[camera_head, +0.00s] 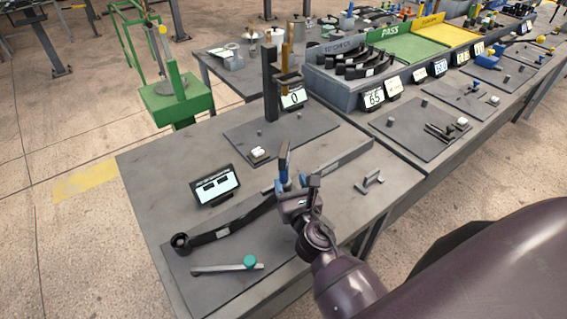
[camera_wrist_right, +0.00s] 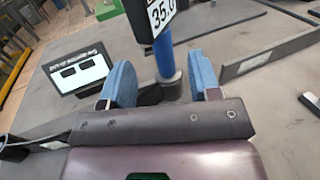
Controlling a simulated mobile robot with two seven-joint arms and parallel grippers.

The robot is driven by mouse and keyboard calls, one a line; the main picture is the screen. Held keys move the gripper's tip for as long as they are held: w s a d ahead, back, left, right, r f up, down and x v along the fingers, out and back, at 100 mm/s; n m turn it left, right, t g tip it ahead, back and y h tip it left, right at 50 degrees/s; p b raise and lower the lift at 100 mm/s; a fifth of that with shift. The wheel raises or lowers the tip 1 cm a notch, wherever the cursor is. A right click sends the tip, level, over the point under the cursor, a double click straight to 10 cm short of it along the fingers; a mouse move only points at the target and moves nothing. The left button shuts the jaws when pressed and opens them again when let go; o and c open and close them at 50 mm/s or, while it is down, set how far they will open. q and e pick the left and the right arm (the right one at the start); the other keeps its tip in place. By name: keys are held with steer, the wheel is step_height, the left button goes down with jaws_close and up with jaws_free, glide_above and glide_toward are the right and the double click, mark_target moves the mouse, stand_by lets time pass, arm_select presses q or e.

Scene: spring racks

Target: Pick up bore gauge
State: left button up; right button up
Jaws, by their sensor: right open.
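The bore gauge (camera_head: 284,160) stands upright on the near bench, its slim body just behind my right gripper in the head view. In the right wrist view the bore gauge (camera_wrist_right: 163,50) shows a blue stem, a grey collar and a dark display head reading about 35. My right gripper (camera_head: 297,184) is open. In the right wrist view its two blue fingers (camera_wrist_right: 163,78) appear on either side of the stem, with gaps to both sides; whether the stem is fully between them is unclear. My left gripper is not in view.
A black leaf spring (camera_head: 232,221) lies across the bench, with a small display (camera_head: 214,186) behind it. A bar with a green knob (camera_head: 249,261) lies in front. A gauge stand (camera_head: 270,85) rises at the back. A small metal bracket (camera_head: 369,182) lies right.

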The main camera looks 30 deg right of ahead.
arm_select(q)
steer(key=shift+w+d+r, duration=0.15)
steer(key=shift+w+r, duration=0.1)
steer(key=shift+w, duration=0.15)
arm_select(e)
steer(key=shift+w+d+f, duration=0.15)
steer(key=shift+w+d, duration=0.1)
steer(key=shift+w, duration=0.8)
steer(key=shift+w+d+f, duration=0.2)
steer(key=shift+w+d, duration=0.05)
steer(key=shift+w, duration=0.85)
steer(key=shift+w+d+f, duration=0.15)
steer(key=shift+w+d, duration=0.1)
steer(key=shift+w, duration=0.8)
steer(key=c, duration=1)
steer(key=shift+r, duration=0.15)
